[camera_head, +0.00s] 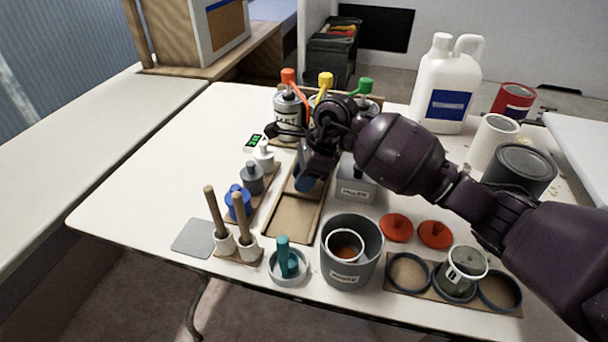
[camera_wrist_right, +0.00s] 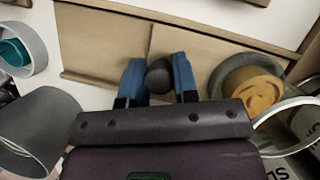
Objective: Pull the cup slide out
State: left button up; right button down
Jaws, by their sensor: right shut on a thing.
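The cup slide (camera_wrist_right: 105,45) is a flat tan board in a shallow wooden tray (camera_head: 292,222) in the middle of the table. A dark round knob (camera_wrist_right: 159,75) stands on it. My right gripper (camera_head: 304,180) reaches down over the far part of the tray. In the right wrist view its blue fingertips (camera_wrist_right: 158,82) sit on both sides of the knob and are shut on it. In the head view the gripper and forearm hide the knob and part of the slide. My left gripper is not in view.
Cans with coloured pump tops (camera_head: 289,103) stand behind the gripper. A grey bin (camera_head: 338,272) and a teal tool in a dish (camera_head: 287,262) stand near the tray's front end. Wooden-handled brushes (camera_head: 213,212) and small bottles (camera_head: 252,180) line its left. A grey bin labelled filler (camera_head: 356,190) is right.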

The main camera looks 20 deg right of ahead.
jog(key=s+a+p, duration=0.1)
jog(key=s+a+r, duration=0.1)
jog(key=s, duration=0.1)
jog(key=shift+s+a+p, duration=0.15)
jog(key=shift+a+p, duration=0.1)
jog(key=shift+p, duration=0.1)
jog(key=s+a+p, duration=0.1)
jog(key=s, duration=0.1)
jog(key=s+a, duration=0.2)
jog(key=s+a+p, duration=0.1)
jog(key=shift+s+a+f+p, duration=0.2)
jog(key=shift+s+p, duration=0.1)
jog(key=shift+s, duration=0.1)
jog(key=shift+s+a+f, duration=0.1)
jog(key=shift+s+a, duration=0.1)
jog(key=shift+s, duration=0.05)
jog(key=shift+s+f, duration=0.1)
jog(key=shift+f, duration=0.05)
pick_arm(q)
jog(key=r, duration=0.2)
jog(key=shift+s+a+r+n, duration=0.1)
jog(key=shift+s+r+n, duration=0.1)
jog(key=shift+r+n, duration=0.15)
pick_arm(e)
jog(key=c, duration=0.9)
grip_release()
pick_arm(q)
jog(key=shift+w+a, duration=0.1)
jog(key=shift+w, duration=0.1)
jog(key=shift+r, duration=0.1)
